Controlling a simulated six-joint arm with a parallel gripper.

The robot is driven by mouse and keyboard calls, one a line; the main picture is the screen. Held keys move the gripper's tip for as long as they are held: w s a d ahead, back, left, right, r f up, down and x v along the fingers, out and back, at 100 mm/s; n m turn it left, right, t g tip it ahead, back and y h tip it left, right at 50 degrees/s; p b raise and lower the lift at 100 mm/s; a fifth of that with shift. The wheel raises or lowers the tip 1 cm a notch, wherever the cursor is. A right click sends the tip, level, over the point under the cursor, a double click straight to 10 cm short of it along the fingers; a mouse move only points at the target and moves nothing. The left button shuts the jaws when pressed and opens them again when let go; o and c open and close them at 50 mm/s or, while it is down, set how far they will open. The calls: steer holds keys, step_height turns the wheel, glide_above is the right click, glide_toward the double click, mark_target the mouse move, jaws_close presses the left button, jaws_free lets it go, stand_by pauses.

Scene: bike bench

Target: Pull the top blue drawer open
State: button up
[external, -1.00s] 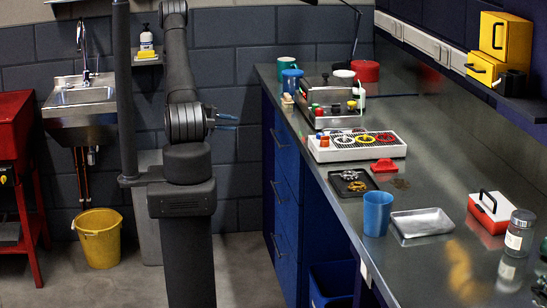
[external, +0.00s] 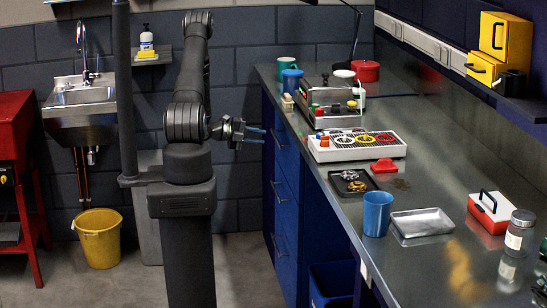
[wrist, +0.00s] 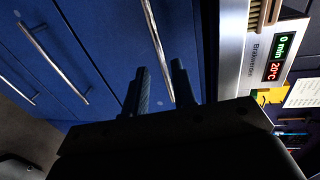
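The top blue drawer (external: 285,145) is the uppermost front under the bench top, and it looks shut. Its silver bar handle (wrist: 157,45) runs through the upper middle of the wrist view. My gripper (external: 263,136) points right toward this drawer front, just short of it. In the wrist view its two fingers (wrist: 158,88) are spread, with the end of the handle showing between them. The fingers look empty; whether they touch the handle, I cannot tell.
Lower blue drawers with bar handles (wrist: 55,65) lie below. The metal bench top (external: 440,275) carries a blue cup (external: 377,213), a tray (external: 422,223) and a white control box (external: 357,147). The floor (external: 245,270) before the drawers is clear.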

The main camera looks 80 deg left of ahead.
mark_target(276, 138)
steer(key=w, duration=0.3)
steer(key=w+f, duration=0.1)
steer(key=w, duration=0.3)
steer(key=shift+f, duration=0.2)
steer(key=shift+s, duration=0.1)
jaws_close()
